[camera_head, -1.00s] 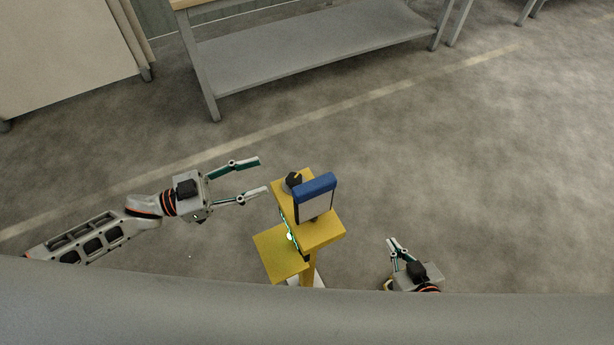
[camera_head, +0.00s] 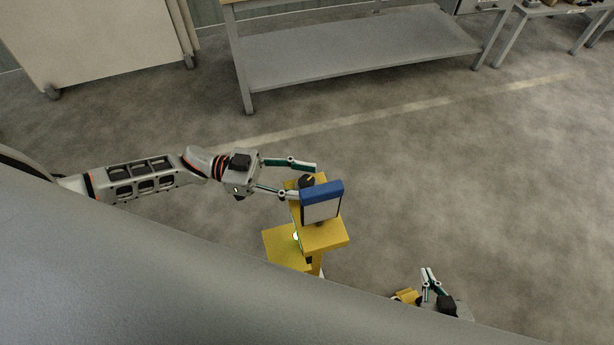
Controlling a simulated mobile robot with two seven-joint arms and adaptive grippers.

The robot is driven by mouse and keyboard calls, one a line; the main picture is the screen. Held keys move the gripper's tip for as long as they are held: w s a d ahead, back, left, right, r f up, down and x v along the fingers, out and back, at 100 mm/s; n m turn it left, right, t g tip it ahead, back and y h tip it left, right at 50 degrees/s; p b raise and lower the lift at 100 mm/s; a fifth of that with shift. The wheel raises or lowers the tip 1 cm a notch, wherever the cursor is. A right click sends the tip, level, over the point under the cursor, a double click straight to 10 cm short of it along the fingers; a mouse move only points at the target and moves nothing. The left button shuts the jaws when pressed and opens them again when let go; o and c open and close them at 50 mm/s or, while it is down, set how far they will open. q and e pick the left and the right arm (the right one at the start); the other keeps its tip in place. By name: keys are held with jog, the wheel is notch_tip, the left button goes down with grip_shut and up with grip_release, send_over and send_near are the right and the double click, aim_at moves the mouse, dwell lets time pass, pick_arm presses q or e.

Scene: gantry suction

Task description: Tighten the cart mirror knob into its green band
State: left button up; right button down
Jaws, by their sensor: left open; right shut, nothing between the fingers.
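The cart mirror (camera_head: 321,205), a pale panel with a blue top, stands on a yellow post-like cart (camera_head: 322,238). The dark knob (camera_head: 305,181) with a small orange mark sits just behind the mirror, partly hidden by it and by a finger. My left gripper (camera_head: 307,181) is open, coming in from the left with one finger behind the knob and one in front. I cannot tell whether the fingers touch it. No green band can be made out at the knob. My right gripper (camera_head: 431,281) is shut and empty, low at the right, apart from the cart.
A lower yellow plate (camera_head: 284,246) with a bright green-white light (camera_head: 296,237) juts out at the cart's left. A grey shelf table (camera_head: 350,50) and a pale cabinet (camera_head: 95,40) stand at the back. The floor right of the cart is clear.

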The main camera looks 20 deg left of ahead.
pick_arm(q)
jog(key=shift+w+d, duration=0.15)
jog(key=shift+d, duration=0.5)
jog(key=c, duration=1.1)
